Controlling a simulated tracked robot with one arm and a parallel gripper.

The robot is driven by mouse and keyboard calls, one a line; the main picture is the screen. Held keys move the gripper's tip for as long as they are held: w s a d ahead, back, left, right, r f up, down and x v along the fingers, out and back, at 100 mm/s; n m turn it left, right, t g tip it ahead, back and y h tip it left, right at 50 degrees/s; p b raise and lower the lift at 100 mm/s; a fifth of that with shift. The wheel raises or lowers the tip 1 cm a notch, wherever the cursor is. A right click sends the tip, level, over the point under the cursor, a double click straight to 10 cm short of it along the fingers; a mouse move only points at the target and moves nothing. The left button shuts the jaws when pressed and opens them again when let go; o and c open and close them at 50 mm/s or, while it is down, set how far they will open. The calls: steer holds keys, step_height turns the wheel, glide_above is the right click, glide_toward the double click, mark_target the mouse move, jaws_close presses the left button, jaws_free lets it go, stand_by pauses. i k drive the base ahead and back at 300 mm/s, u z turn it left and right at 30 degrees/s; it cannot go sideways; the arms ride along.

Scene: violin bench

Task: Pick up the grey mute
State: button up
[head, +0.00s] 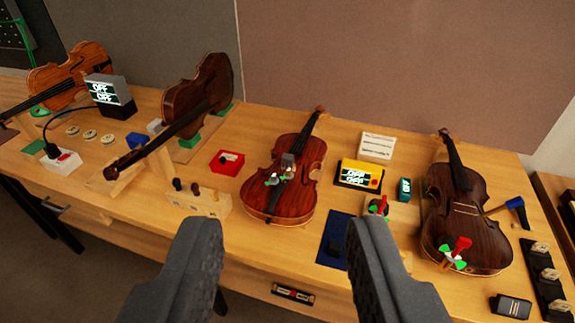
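A small grey block (288,160), which looks like the grey mute, sits on the middle violin (302,205), by its bridge area; its exact seating is too small to tell. A small dark piece (335,248) lies on a blue mat (326,259) right of that violin; I cannot tell what it is. My gripper (285,228) is open and empty. Its two dark fingers are wide apart in the foreground, and the middle violin shows beyond the gap. The right finger covers part of the bench near the mat.
Violins stand at the left (72,75) and right (463,225). A red tray (227,163), a peg block (200,200) and a yellow display box (359,175) surround the middle violin. A red knob (378,205) stands near the mat. A wall rises behind the bench (110,188).

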mark_target(288, 159)
steer(key=u, duration=0.05)
steer(key=i, duration=0.95)
steer(key=z, duration=0.05)
